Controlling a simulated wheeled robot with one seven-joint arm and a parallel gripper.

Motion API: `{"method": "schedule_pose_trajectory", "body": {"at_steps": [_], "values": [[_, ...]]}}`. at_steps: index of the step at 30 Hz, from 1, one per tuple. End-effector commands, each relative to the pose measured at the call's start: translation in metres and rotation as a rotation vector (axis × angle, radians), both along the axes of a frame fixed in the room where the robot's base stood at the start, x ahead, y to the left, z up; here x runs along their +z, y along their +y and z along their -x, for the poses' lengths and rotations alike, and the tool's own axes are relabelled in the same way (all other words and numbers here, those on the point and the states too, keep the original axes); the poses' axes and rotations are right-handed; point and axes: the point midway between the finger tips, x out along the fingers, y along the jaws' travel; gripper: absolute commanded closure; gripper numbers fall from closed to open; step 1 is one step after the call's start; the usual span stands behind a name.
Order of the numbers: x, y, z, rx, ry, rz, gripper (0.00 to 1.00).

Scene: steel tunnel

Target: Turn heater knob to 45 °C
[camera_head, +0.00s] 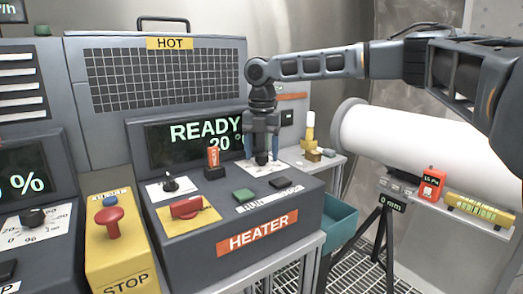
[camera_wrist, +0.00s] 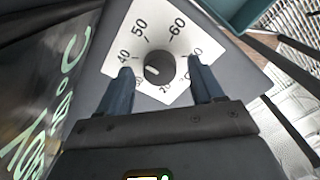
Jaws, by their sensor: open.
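The heater (camera_head: 240,225) is a grey box with an orange HEATER label and a display (camera_head: 195,138) reading READY and 20 °. In the wrist view, a dark round knob (camera_wrist: 158,68) sits on a white dial plate (camera_wrist: 120,40) with numbers including 40, 50 and 60. A small pale mark shows on the knob. My gripper (camera_wrist: 160,78) is open, with one finger on each side of the knob and gaps between. In the head view, my gripper (camera_head: 262,150) points down over the dial plate and partly hides the knob.
The heater also carries a smaller black knob (camera_head: 170,183), a red switch (camera_head: 186,208), a green button (camera_head: 244,194) and a black button (camera_head: 280,183). A yellow STOP box (camera_head: 112,250) stands left. A white cylinder (camera_head: 410,145) and teal bin (camera_head: 341,222) are right.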

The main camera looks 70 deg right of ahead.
Motion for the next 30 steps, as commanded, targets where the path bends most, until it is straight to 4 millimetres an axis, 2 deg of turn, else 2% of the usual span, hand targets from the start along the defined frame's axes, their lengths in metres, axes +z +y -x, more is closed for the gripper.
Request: {"method": "schedule_pose_trajectory", "body": {"at_steps": [6, 24, 30], "values": [[-0.0005, 0.0002, -0.0003, 0.001, 0.000, 0.000, 0.33], [-0.0003, 0.0001, -0.0002, 0.000, 0.000, 0.000, 0.89], [0.0004, 0.0001, -0.0001, -0.013, 0.000, 0.000, 0.89]]}}
